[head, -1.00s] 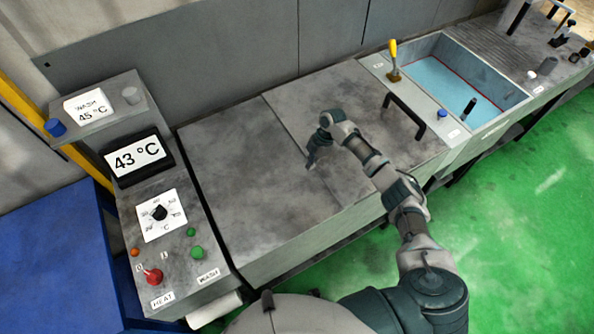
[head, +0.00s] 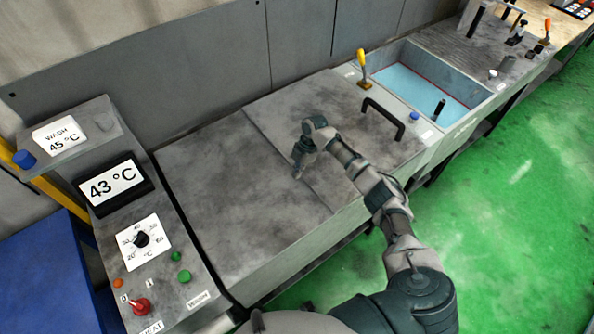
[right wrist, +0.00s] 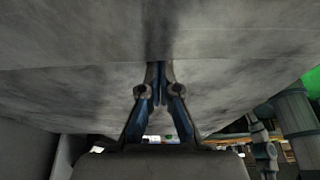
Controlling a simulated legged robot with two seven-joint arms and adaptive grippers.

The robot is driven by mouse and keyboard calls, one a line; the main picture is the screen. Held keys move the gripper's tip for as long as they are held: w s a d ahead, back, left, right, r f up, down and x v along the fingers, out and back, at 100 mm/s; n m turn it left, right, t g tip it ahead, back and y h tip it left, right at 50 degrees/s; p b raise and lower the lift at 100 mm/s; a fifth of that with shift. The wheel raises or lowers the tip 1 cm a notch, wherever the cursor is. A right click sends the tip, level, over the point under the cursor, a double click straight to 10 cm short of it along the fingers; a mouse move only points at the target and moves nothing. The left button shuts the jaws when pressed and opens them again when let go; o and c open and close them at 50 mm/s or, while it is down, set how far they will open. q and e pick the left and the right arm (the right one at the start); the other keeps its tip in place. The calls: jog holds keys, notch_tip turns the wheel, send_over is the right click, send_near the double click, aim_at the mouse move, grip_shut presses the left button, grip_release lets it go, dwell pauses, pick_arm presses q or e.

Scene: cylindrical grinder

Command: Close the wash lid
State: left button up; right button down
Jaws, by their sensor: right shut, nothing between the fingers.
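The wash lid (head: 355,125) is a grey, worn flat panel with a black bar handle (head: 383,118) near its right end. It lies flat, level with the grey panel to its left, with a thin seam between them. My right gripper (head: 297,172) is shut and empty, pointing down over this seam at the lid's left edge. In the right wrist view, its closed fingers (right wrist: 158,90) are close to a grey surface with a seam line. I cannot tell whether they touch it. My left gripper is not in view.
A control panel (head: 150,240) with a 43 °C display (head: 115,183) stands at the left. Green floor (head: 490,210) is clear at the right.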

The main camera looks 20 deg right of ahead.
aim_at(285, 184)
jog(key=a, duration=0.1)
jog(key=a+p, duration=0.2)
jog(key=a, duration=0.1)
jog(key=shift+s+r, duration=0.3)
pick_arm(q)
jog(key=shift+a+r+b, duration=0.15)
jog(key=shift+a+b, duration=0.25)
jog(key=shift+b, duration=0.7)
pick_arm(e)
jog(key=v, duration=0.9)
jog(key=shift+d+r, duration=0.25)
